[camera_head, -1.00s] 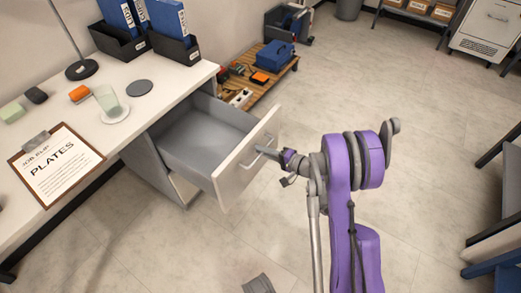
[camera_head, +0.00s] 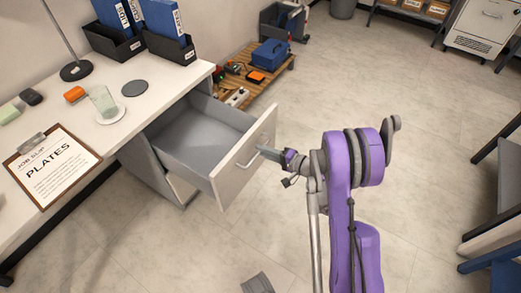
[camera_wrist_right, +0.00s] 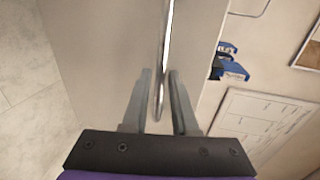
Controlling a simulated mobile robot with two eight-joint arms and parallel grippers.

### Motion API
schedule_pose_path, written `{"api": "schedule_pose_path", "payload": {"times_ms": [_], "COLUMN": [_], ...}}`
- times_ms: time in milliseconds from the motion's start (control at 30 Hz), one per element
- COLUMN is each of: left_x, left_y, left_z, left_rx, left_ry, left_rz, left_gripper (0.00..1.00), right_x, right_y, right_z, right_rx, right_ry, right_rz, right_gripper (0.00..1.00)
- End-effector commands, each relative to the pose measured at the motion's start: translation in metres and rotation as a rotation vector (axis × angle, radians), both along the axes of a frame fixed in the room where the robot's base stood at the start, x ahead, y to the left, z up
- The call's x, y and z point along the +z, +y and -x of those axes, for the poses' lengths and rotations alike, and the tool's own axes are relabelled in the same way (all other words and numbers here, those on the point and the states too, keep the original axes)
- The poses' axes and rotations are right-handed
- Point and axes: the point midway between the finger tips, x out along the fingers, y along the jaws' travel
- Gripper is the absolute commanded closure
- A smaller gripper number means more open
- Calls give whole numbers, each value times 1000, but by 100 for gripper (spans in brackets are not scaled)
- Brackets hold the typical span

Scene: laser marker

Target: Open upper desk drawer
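The upper desk drawer (camera_head: 205,136) is pulled well out of the white desk (camera_head: 165,90), and its grey inside looks empty. Its pale front has a metal bar handle (camera_head: 240,163). My right gripper (camera_head: 263,152) is at this handle, in front of the drawer face. In the right wrist view, the fingers of the right gripper (camera_wrist_right: 160,105) are apart, with the handle (camera_wrist_right: 159,100) edge-on between them and a gap on both sides. My left gripper is not in view.
On the desk are a clipboard (camera_head: 52,165), a glass (camera_head: 103,101), a lamp base (camera_head: 77,71) and black file holders (camera_head: 172,47). A low wooden platform (camera_head: 283,73) with tools stands behind the drawer. The floor to the right is largely clear.

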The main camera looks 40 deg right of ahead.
Motion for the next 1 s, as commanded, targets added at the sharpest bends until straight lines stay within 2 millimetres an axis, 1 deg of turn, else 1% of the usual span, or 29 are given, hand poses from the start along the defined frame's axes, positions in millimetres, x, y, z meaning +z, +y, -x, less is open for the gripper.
{"api": "schedule_pose_path", "payload": {"times_ms": [200,300,433,600,1000], "left_x": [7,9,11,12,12], "left_y": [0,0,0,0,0], "left_z": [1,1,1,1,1], "left_rx": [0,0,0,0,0], "left_ry": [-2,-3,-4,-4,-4], "left_rz": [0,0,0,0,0], "left_gripper": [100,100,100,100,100], "right_x": [11,14,18,20,19], "right_y": [-18,-25,-32,-35,-35], "right_z": [41,58,75,84,85], "right_rx": [-5,-5,-3,-1,0], "right_ry": [0,0,0,0,0], "right_rz": [1,1,1,0,0], "right_gripper": [73,73,73,73,73]}}
